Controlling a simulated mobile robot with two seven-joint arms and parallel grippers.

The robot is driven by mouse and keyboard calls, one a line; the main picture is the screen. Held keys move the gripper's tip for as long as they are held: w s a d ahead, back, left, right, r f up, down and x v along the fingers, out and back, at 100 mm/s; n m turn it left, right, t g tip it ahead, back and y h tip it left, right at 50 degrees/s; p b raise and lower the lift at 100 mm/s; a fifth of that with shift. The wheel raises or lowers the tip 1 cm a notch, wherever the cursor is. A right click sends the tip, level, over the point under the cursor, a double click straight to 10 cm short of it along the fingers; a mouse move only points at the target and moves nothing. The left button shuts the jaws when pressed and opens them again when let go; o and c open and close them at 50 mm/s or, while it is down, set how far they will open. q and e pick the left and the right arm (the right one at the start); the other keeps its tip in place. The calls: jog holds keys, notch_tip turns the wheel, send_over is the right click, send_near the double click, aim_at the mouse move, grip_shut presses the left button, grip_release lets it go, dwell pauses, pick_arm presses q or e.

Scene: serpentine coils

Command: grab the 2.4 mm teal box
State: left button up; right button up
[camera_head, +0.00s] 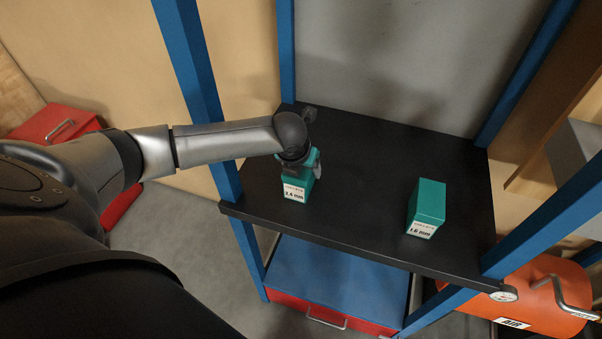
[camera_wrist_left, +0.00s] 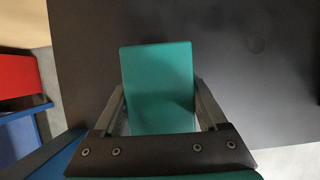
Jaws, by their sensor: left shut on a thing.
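The teal box labelled 2.4 mm (camera_head: 297,190) stands on the black shelf (camera_head: 345,225), near its left side. My left gripper (camera_head: 300,165) comes from above and is shut on this box. In the left wrist view the box (camera_wrist_left: 158,85) sits between the two fingers of my left gripper (camera_wrist_left: 160,108). The arm and gripper hide part of its top in the head view. I cannot tell whether the box touches the shelf or is slightly raised. My right gripper is not in view.
A second teal box labelled 1.6 mm (camera_head: 427,208) stands to the right on the shelf. Blue posts (camera_head: 200,80) frame the shelf. An orange air tank (camera_head: 540,290) is at lower right and a red toolbox (camera_head: 55,125) at left. The shelf between the boxes is clear.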

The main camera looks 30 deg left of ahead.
pick_arm(q)
jog(key=shift+c, duration=1.1)
jog(key=shift+r, duration=0.1)
